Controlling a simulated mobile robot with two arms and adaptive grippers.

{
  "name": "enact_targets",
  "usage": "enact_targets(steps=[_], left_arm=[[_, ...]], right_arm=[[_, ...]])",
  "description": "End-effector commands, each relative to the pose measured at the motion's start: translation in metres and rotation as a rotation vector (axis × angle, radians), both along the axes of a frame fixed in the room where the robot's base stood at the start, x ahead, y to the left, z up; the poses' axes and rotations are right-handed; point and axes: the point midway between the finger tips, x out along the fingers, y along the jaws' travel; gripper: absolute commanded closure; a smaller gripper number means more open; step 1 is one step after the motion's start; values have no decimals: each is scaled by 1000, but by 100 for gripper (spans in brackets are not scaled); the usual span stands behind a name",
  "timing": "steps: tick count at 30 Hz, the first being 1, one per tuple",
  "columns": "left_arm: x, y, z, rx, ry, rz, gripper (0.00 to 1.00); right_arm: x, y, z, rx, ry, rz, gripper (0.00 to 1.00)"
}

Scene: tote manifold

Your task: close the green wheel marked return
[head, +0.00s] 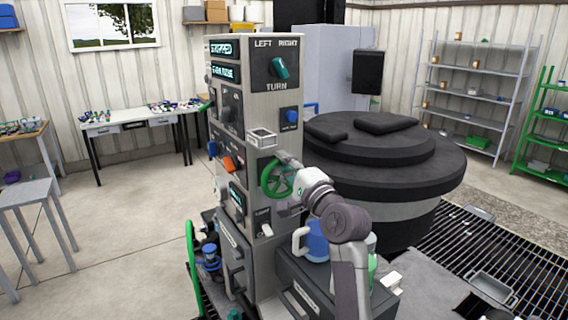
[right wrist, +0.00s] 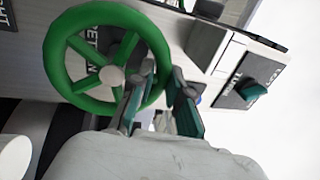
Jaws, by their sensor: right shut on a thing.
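The green wheel (head: 277,179) is upright on the front of the grey column, left of my right arm in the head view. In the right wrist view the green wheel (right wrist: 52,62) fills the upper left, with spokes and a pale hub. A dark label behind it shows part of the word RETURN. My right gripper (head: 292,188) is at the right side of the wheel. In the right wrist view my right gripper's fingers (right wrist: 163,92) lie on either side of the rim's right part, shut on it. My left gripper is not in view.
The grey column (head: 259,105) carries a green TURN knob (head: 279,67), a blue knob (head: 290,115) and an orange handle (head: 229,163). A blue and white jug (head: 317,243) stands below my right arm. A large dark round tank (head: 400,185) stands to the right.

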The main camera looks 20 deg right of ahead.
Motion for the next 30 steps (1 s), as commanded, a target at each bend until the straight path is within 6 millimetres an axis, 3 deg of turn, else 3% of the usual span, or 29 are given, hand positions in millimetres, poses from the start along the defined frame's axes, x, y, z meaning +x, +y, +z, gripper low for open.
enact_targets(steps=[3,4,5,17,30], left_arm=[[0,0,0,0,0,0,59],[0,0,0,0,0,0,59],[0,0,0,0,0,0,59],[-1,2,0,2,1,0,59],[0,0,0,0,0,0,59]], right_arm=[[1,1,-3,3,8,4,100],[1,1,-3,3,8,3,78],[1,1,-3,3,8,3,73],[-7,-1,-2,0,1,0,73],[-89,-13,-20,0,4,1,73]])
